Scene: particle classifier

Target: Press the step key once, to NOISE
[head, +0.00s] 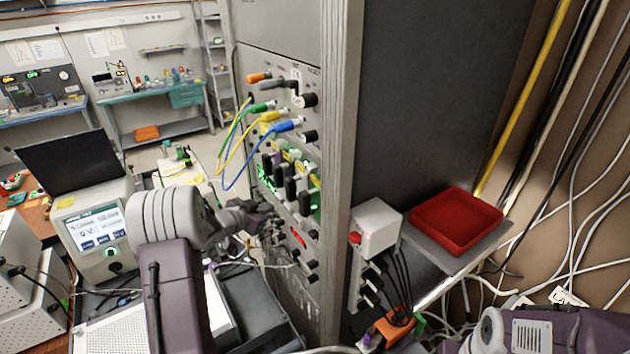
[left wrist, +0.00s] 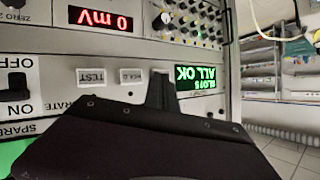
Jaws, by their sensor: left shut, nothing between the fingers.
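My left gripper (head: 268,226) is shut and empty, close to the lower modules of the rack front in the head view. In the left wrist view its dark fingers (left wrist: 161,88) point at the panel, between a small label and a green display (left wrist: 197,78) reading "SLOTS ALL OK" upside down. Whether the tips touch the panel I cannot tell. The step key and the word NOISE cannot be made out; the gripper hides part of the panel. A red display (left wrist: 101,18) reads "0 mV", and a TEST label (left wrist: 90,77) is left of the fingers. My right gripper is out of view.
A rack (head: 270,140) carries plugged cables and several black knobs. A black ON/OFF switch (left wrist: 16,87) shows at the left of the wrist view. A red tray (head: 456,220) sits on a shelf at right, beside a white box (head: 376,228). A screen instrument (head: 95,235) stands at left.

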